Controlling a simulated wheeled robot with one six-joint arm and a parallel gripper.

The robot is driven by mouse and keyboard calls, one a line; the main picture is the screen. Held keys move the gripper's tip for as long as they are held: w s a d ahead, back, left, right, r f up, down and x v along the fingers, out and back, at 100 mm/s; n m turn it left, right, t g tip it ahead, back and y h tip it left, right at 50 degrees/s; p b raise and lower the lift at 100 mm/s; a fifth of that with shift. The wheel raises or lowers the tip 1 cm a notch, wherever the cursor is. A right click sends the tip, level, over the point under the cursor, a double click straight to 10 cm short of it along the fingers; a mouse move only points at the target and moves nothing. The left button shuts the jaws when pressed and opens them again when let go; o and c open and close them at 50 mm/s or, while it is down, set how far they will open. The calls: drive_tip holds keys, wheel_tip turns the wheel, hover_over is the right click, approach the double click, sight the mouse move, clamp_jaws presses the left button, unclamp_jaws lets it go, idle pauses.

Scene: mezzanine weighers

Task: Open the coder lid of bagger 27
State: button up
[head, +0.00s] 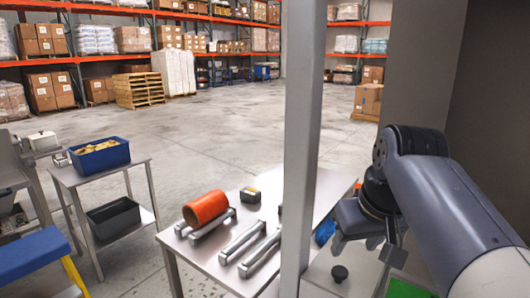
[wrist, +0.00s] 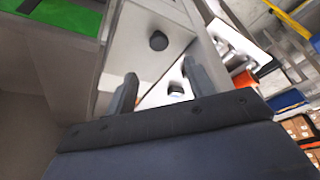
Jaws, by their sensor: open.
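A pale grey flat panel with a round black knob (head: 339,273) lies at the bottom right of the head view, below my gripper. It looks like a lid, and it appears closed. The wrist view shows the same knob (wrist: 158,41) on the pale panel (wrist: 128,42), beyond the fingertips. My gripper (head: 364,243) is open and empty, apart from the knob. Both fingers show in the wrist view (wrist: 157,82), with a clear gap between them. No number 27 can be read, and the panel's hinge cannot be made out.
A grey post (head: 298,130) stands left of my arm. Beyond it, a steel table (head: 185,243) bears an orange roll (head: 206,208) and metal brackets (head: 243,241). A green surface (head: 408,289) lies right of the panel. A dark wall (head: 500,100) rises at right.

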sight(339, 269)
drive_tip(key=x, duration=0.9)
drive_tip(key=shift+s+f, duration=0.1)
drive_tip(key=shift+s, duration=0.05)
drive_tip(key=shift+r+p, duration=0.25)
drive_tip(key=shift+p, duration=0.2)
